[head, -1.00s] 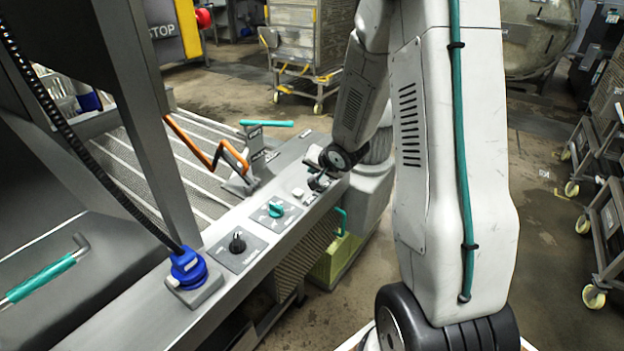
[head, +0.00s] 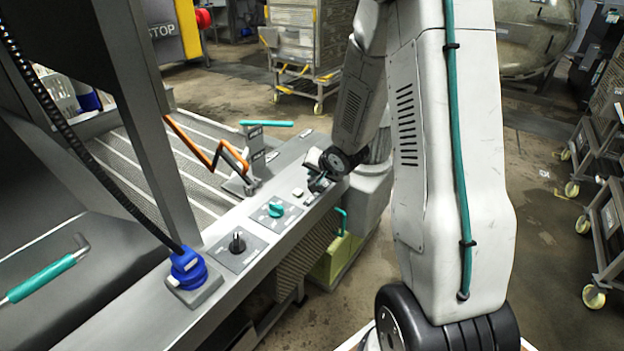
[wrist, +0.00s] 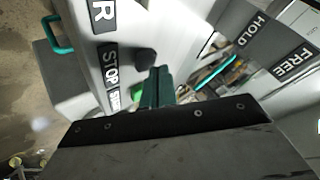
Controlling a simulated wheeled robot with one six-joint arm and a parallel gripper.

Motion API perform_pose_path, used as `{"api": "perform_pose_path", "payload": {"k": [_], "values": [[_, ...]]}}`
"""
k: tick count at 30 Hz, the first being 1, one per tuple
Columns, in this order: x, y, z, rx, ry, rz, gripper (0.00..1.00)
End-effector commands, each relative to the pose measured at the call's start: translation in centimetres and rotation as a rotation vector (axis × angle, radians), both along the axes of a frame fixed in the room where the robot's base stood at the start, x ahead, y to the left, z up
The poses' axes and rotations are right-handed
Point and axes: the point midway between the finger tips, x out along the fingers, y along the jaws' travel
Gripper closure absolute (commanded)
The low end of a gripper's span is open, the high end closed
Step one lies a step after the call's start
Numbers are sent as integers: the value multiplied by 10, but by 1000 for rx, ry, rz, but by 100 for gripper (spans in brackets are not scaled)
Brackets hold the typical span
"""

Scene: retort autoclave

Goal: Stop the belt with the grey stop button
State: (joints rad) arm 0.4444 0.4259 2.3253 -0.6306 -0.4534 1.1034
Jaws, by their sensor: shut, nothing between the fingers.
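In the wrist view the dark grey button (wrist: 145,58) stands out from a pale panel beside a black label (wrist: 110,66) that begins with STOP. A green button (wrist: 137,93) is near it, partly hidden by my fingers. My gripper (wrist: 160,72) is shut and empty, its teal-dark fingertips just right of and below the grey button in the picture. I cannot tell whether they touch it. In the head view my gripper (head: 318,183) is low over the far end of the control panel. The grey button cannot be made out there.
On the panel nearer the camera are a teal knob (head: 275,209), a black knob (head: 237,242) and a blue fitting (head: 187,266) with a coiled cable. An orange bent bar (head: 205,150) stands beside the slatted belt (head: 150,165). HOLD and FREE labels (wrist: 252,30) lie right.

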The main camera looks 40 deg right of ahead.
Motion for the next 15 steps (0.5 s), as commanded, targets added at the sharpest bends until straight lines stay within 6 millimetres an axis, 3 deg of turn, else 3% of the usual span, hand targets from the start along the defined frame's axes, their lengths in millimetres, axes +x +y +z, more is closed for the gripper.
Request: {"api": "perform_pose_path", "payload": {"k": [15], "values": [[0, 0, -6, 1, 0, -1, 100]]}}
